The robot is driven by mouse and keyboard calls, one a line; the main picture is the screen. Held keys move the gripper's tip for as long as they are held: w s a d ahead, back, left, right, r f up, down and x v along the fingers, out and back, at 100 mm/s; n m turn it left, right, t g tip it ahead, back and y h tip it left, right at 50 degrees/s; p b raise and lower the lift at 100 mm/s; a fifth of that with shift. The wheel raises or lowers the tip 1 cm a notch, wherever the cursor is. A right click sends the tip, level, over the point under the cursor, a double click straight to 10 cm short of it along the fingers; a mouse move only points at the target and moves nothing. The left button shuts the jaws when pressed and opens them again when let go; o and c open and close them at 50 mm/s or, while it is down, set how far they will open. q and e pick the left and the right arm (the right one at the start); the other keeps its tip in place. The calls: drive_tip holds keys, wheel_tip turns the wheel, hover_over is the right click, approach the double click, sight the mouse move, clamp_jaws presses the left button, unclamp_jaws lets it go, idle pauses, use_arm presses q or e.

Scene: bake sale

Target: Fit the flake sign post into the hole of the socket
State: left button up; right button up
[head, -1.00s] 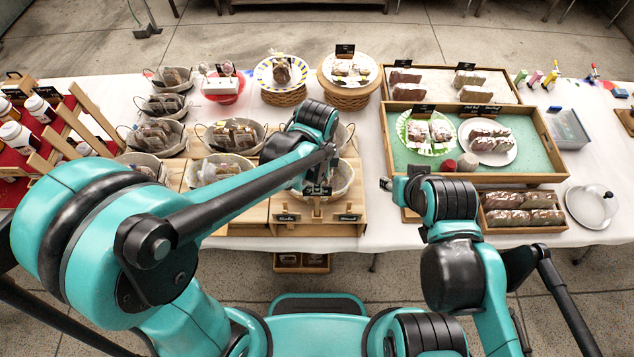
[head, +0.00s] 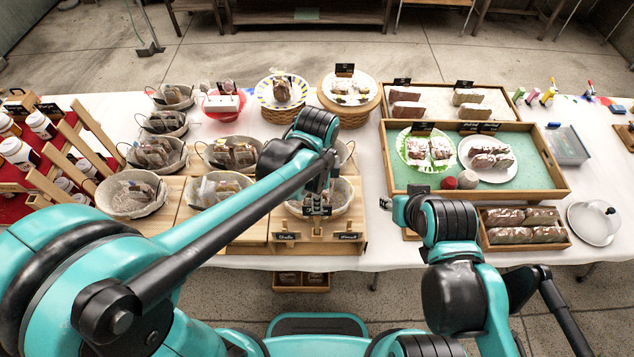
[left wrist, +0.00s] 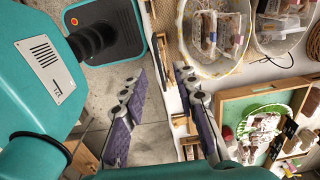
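My left gripper (left wrist: 163,140) is open in the left wrist view, with a wide gap between its purple pads. No held object is clear between them. In the head view its end is over the front of the wooden display, mostly hidden by the arm. A small dark sign (head: 317,206), possibly the flake sign, stands right below it. A wooden piece (head: 316,228) under the sign may be the socket; its hole cannot be made out. My right gripper (head: 386,205) is low by the tray's front left corner, with its fingers too small to read.
Bagged-goods baskets (head: 133,193) crowd the left and middle. A green-lined tray (head: 391,170) with plates stands right of centre, and a brownie tray (head: 521,245) lies in front of it. White cloth (head: 380,245) is bare between the display and the right arm.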

use_arm(q)
wheel_tip(320, 180, up, 8)
drive_tip(key=shift+r, duration=0.25)
idle(0.5)
drive_tip(key=s+a+f+n+t+b, duration=0.2)
drive_tip(key=a+f+n+t+b, duration=0.1)
drive_tip(key=a+f+n+b, duration=0.4)
drive_tip(key=s+a+f+n+t+b, duration=0.3)
drive_tip(key=a+f+n+b, duration=0.3)
drive_tip(key=a+n, duration=0.5)
wheel_tip(320, 180, down, 2)
drive_tip(key=shift+f+t+b, duration=0.2)
drive_tip(key=shift+t+b, duration=0.15)
drive_tip(key=shift+t, duration=0.25)
drive_tip(key=shift+s+d, duration=0.1)
